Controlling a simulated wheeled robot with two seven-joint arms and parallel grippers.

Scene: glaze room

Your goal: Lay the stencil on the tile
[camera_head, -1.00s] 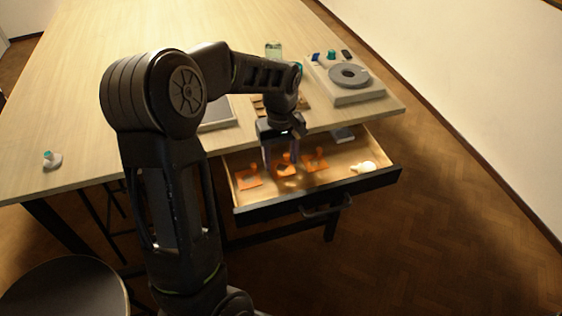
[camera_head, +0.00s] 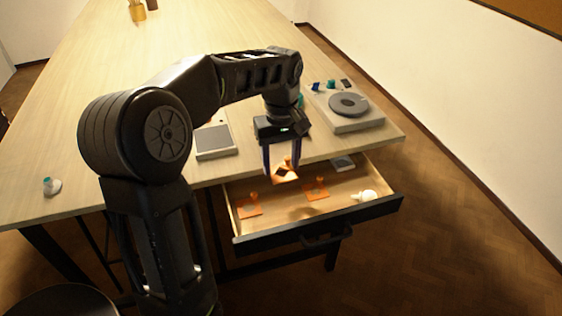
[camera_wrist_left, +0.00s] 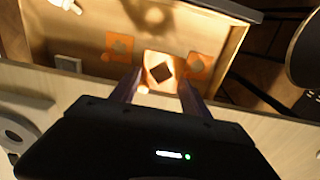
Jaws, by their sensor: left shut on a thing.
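My left gripper (camera_head: 281,168) is shut on an orange stencil (camera_head: 285,176) with a dark diamond-shaped hole and a small upright knob. It holds the stencil above the open drawer, near the table's front edge. In the left wrist view the held stencil (camera_wrist_left: 160,71) sits between the fingertips (camera_wrist_left: 156,88). Two other orange stencils lie in the drawer, one at left (camera_head: 249,208) and one at right (camera_head: 316,189). A flat grey square (camera_head: 214,141) in a pale frame, perhaps the tile, lies on the table behind my arm, partly hidden. My right gripper is not in view.
The open drawer (camera_head: 285,231) also holds a white object (camera_head: 366,196) and a small grey-white block (camera_head: 343,163). A grey wheel on a base (camera_head: 349,105) stands on the table at right. A small teal-topped piece (camera_head: 51,187) stands at left.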

